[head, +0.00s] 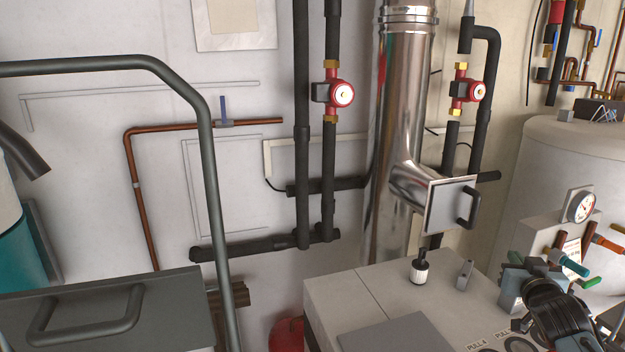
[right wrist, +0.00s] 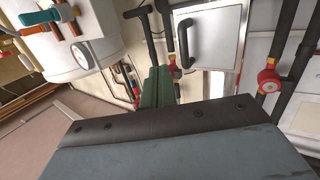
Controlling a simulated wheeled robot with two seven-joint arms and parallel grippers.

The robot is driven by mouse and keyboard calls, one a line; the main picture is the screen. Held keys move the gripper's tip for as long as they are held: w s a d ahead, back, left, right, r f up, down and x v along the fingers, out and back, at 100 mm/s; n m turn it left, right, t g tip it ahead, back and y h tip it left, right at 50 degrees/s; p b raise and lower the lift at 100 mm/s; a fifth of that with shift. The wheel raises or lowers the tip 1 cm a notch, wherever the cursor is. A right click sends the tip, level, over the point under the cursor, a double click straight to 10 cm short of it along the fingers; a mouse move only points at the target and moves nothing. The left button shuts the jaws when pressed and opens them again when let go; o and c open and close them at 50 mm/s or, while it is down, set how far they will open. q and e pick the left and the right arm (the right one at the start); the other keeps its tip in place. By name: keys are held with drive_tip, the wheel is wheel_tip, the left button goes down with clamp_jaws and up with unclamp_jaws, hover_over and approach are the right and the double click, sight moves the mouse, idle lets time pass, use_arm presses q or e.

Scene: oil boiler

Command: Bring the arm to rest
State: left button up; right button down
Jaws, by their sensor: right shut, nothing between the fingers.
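The fingertips are small and partly hidden in the head view. My left gripper does not show.
A shiny flue pipe (head: 398,105) rises behind the boiler. Red pumps (head: 337,94) sit on dark pipes. A white tank (head: 575,150) stands at right. A grey rail (head: 211,180) crosses the left side.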

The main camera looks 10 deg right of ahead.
drive_tip(key=s+a+f+n+g+y, duration=0.2)
drive_tip(key=s+a+f+g, duration=0.1)
drive_tip(key=s+a+f, duration=0.4)
drive_tip(key=s+a+f+n+g+y, duration=0.1)
drive_tip(key=s+a+f+g, duration=0.1)
drive_tip(key=s+a+f, duration=0.5)
drive_tip(key=s+a+f+n+g+y, duration=0.2)
drive_tip(key=s+a+g, duration=0.2)
drive_tip(key=s+a, duration=0.55)
drive_tip(key=s+a+f+n+g+y, duration=0.1)
drive_tip(key=s+a+f+g+y, duration=0.15)
drive_tip(key=s+a, duration=0.65)
wheel_tip(320, 180, down, 30)
drive_tip(key=s+d+r+g+b, duration=0.1)
drive_tip(key=s+g+b, duration=0.1)
drive_tip(key=b, duration=0.3)
drive_tip(key=s+d+f+b, duration=0.1)
drive_tip(key=s+f+b, duration=0.1)
drive_tip(key=s+f, duration=0.6)
drive_tip(key=s+d+f+g+b, duration=0.1)
drive_tip(key=s+d+f+b, duration=0.1)
drive_tip(key=s+f, duration=0.6)
wheel_tip(320, 180, down, 5)
drive_tip(key=shift+s+d+r+n+h+b, duration=0.15)
drive_tip(key=shift+s+n+h+b, duration=0.15)
drive_tip(key=shift+h+b, duration=0.2)
